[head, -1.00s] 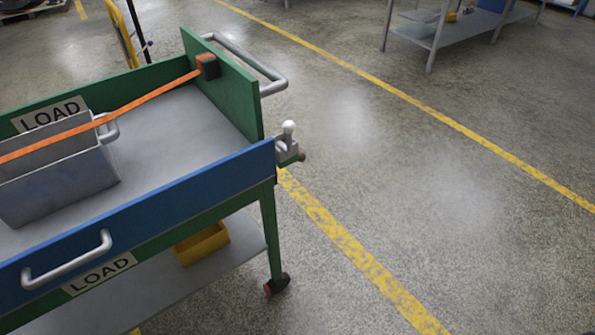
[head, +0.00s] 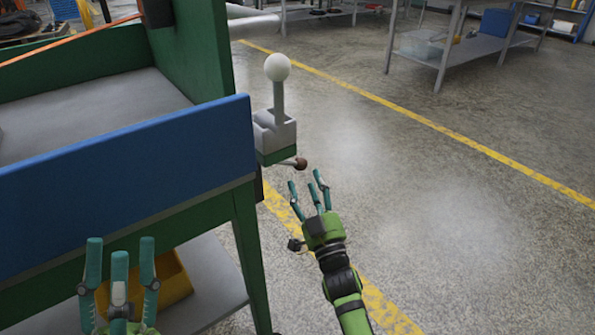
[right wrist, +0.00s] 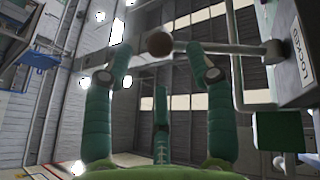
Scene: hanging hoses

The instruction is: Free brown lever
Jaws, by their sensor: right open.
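The brown lever is a short metal rod with a brown ball knob (head: 301,164). It sticks out low on the right of a grey bracket (head: 275,132) at the cart's corner. A white-ball lever (head: 278,68) stands upright on the same bracket. My right gripper (head: 306,187) is open and empty, just below the brown knob, fingers pointing up. In the right wrist view the brown knob (right wrist: 159,44) shows between and beyond the fingertips, apart from them; its rod runs right toward a box labelled LOCKED (right wrist: 298,55). My left gripper (head: 119,258) is open and empty before the cart's blue side.
The green and blue cart (head: 120,160) fills the left, with an orange strap (head: 70,40) over it and a yellow bin (head: 172,280) on its lower shelf. A grey table (head: 470,45) stands at the back right. The floor to the right is clear.

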